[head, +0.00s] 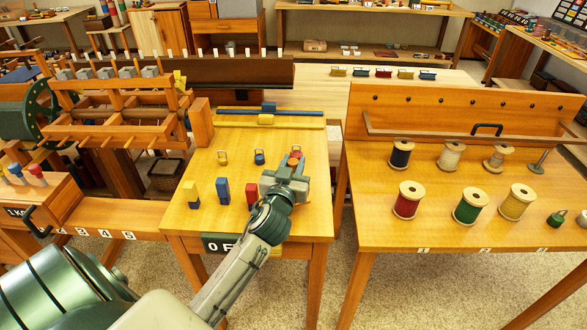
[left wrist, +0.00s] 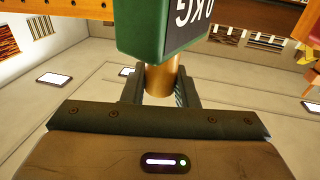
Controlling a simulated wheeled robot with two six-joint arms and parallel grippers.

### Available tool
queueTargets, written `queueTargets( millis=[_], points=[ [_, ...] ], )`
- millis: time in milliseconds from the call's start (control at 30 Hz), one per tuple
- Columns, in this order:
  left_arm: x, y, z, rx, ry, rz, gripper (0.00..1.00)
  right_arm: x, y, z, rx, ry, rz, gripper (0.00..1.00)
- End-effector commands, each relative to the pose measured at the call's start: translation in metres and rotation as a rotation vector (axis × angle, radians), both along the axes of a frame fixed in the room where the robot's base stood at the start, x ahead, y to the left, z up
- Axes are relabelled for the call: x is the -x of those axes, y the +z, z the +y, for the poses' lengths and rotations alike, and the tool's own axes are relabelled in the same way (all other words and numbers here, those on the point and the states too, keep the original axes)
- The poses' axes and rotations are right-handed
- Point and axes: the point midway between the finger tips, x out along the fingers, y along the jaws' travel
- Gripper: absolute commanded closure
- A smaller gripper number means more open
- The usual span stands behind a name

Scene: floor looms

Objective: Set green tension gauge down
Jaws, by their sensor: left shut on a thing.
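My left gripper (head: 290,172) reaches in over the middle table, above its right part. In the left wrist view its jaws (left wrist: 160,88) are shut around a brass-coloured round stem. The stem joins a green block with white "KG" lettering, upside down in that view, which I take as the green tension gauge (left wrist: 150,32). The block's top is cut off by the frame edge. In the head view I cannot make out the held gauge apart from my gripper and arm. My right gripper is not in view.
On the middle table (head: 215,222) stand coloured blocks, including a red block (head: 252,194) close left of my gripper, and small padlock-shaped pieces. A dark plate (head: 222,243) is on its front edge. Thread spools, including a green spool (head: 470,206), fill the right table. A loom (head: 115,105) stands left.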

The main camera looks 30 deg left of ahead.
Motion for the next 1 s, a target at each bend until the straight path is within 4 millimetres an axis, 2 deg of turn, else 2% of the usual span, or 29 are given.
queueTargets(
  millis=[133, 200, 333, 733, 767, 800, 867, 1000],
  points=[
    [-0.013, 0.000, 0.005, 0.000, 0.001, 0.000, 1.00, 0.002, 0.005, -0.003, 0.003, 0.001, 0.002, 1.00],
    [-0.011, -0.016, 0.005, 0.001, 0.001, 0.005, 1.00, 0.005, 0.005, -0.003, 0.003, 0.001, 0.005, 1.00],
    [-0.010, -0.032, 0.004, 0.001, 0.000, 0.002, 1.00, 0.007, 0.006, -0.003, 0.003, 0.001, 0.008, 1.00],
    [-0.010, -0.040, 0.004, 0.001, -0.001, -0.001, 1.00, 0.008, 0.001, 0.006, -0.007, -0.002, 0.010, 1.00],
    [-0.010, -0.040, 0.004, 0.001, 0.000, 0.000, 0.72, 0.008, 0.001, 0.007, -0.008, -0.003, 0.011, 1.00],
    [-0.010, -0.039, 0.004, 0.001, 0.000, 0.000, 0.64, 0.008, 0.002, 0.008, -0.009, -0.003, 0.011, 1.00],
    [-0.010, -0.039, 0.004, 0.001, 0.000, 0.000, 0.52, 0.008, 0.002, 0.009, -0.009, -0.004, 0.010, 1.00],
    [-0.010, -0.039, 0.004, 0.001, 0.000, 0.000, 0.52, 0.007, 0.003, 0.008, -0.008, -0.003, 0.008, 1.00]
  ],
)
